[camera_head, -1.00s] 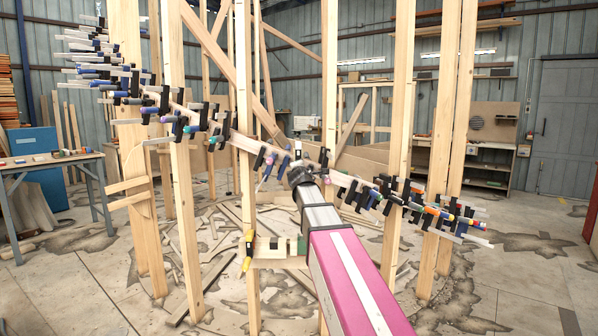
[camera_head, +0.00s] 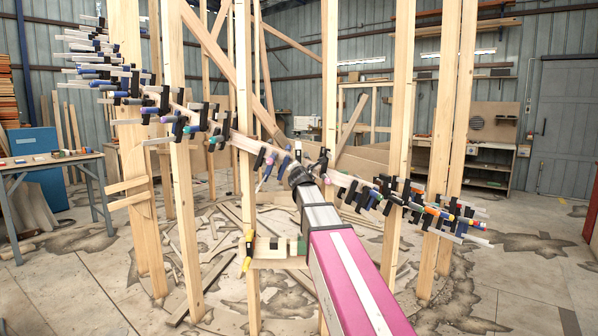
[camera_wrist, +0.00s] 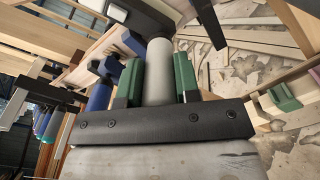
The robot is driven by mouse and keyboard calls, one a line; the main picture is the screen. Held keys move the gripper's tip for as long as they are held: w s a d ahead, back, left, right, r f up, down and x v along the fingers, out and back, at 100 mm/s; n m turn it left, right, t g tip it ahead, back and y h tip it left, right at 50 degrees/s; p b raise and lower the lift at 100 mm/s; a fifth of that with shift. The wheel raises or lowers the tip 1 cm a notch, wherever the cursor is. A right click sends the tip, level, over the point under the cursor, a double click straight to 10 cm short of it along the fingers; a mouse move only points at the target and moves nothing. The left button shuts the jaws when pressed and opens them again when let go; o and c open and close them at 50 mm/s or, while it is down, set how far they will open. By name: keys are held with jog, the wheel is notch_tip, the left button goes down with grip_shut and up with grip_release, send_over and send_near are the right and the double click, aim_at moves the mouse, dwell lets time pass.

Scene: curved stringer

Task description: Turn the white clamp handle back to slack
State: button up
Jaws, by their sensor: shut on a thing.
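The white clamp handle (camera_wrist: 159,62) stands between the two green fingers of my gripper (camera_wrist: 157,80) in the wrist view. It looks greyish-white and cylindrical, and the fingers are shut on it from both sides. Its upper end meets a dark clamp part at the top of that view; its lower end is hidden behind the black gripper body. In the head view my gripper (camera_head: 303,172) is at the curved row of clamps, right of the middle post. The handle cannot be made out there.
Blue-handled clamps (camera_wrist: 101,94) sit close to the left of my gripper. The clamp row (camera_head: 196,118) runs along the curved stringer between upright posts (camera_head: 181,190). A low bracket (camera_head: 275,262) carries a yellow-handled clamp (camera_head: 247,252). A workbench (camera_head: 50,160) stands left. Wood scraps litter the floor.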

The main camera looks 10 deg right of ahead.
jog(key=o, duration=0.9)
jog(key=s, duration=0.3)
jog(key=s+a, duration=0.1)
jog(key=s, duration=0.6)
jog(key=shift+s+a, duration=0.25)
jog(key=shift+s, duration=0.1)
jog(key=s, duration=0.3)
jog(key=shift+s+a, duration=0.2)
jog(key=shift+a, duration=0.05)
